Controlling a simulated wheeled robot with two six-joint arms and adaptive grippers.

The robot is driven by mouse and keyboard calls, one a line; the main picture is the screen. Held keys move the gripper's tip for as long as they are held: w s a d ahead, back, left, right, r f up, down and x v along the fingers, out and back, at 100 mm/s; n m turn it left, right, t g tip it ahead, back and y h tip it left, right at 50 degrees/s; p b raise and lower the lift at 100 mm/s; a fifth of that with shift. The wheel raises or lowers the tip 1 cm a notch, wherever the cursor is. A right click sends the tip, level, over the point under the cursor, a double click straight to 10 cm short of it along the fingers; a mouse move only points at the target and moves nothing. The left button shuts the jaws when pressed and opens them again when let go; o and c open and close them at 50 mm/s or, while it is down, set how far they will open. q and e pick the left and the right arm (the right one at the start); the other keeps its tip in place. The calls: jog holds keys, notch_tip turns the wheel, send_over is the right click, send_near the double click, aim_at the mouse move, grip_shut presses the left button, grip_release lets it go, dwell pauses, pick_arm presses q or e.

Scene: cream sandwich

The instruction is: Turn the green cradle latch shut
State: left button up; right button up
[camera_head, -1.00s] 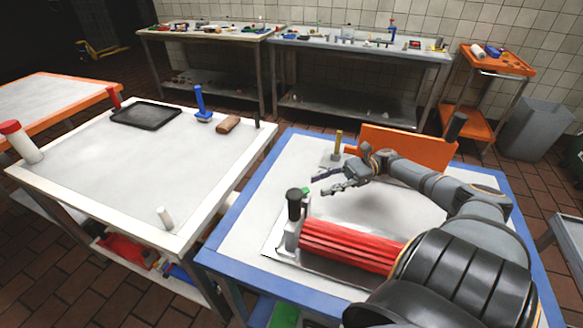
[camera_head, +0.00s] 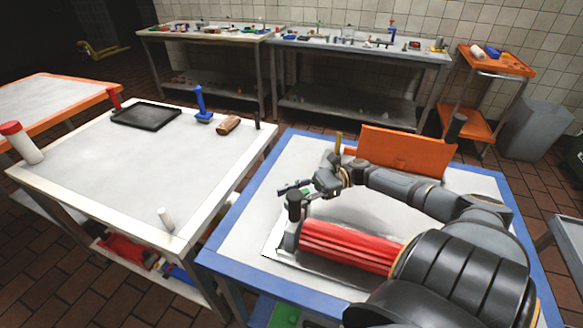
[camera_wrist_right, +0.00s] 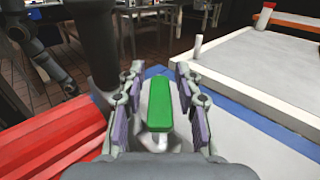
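The green cradle latch (camera_wrist_right: 160,108) shows in the right wrist view as an upright-looking green bar on a pale mount, between the two fingers of my right gripper (camera_wrist_right: 158,82). The fingers are open, with a gap on each side of the latch. In the head view my right gripper (camera_head: 297,190) is over the left end of the cradle (camera_head: 291,240), by its black-topped post (camera_head: 294,203), and largely hides the latch. Red ribbed rollers (camera_head: 345,245) lie in the cradle. My left gripper is not in view.
The cradle is on a blue-edged table (camera_head: 245,225). An orange panel (camera_head: 405,150) and a yellow post (camera_head: 338,143) stand behind my right arm. A white table (camera_head: 95,165) stands to the left, with a black tray (camera_head: 146,115) and a blue-handled tool (camera_head: 201,103).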

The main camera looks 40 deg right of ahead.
grip_shut()
jog(key=shift+r+n+g, duration=0.1)
jog(key=shift+n+g, duration=0.2)
jog(key=shift+g, duration=0.1)
jog(key=shift+s+a+n+g, duration=0.1)
jog(key=shift+n+g, duration=0.3)
jog(key=shift+g, duration=0.1)
jog(key=shift+s+f+n+g+y+b, duration=0.25)
jog(key=shift+n+g+y+b, duration=0.25)
jog(key=shift+g+b, duration=0.65)
jog(key=shift+s+r+n+g, duration=0.1)
jog(key=shift+n+g, duration=0.15)
jog(key=shift+n, duration=0.05)
jog(key=shift+r, duration=0.1)
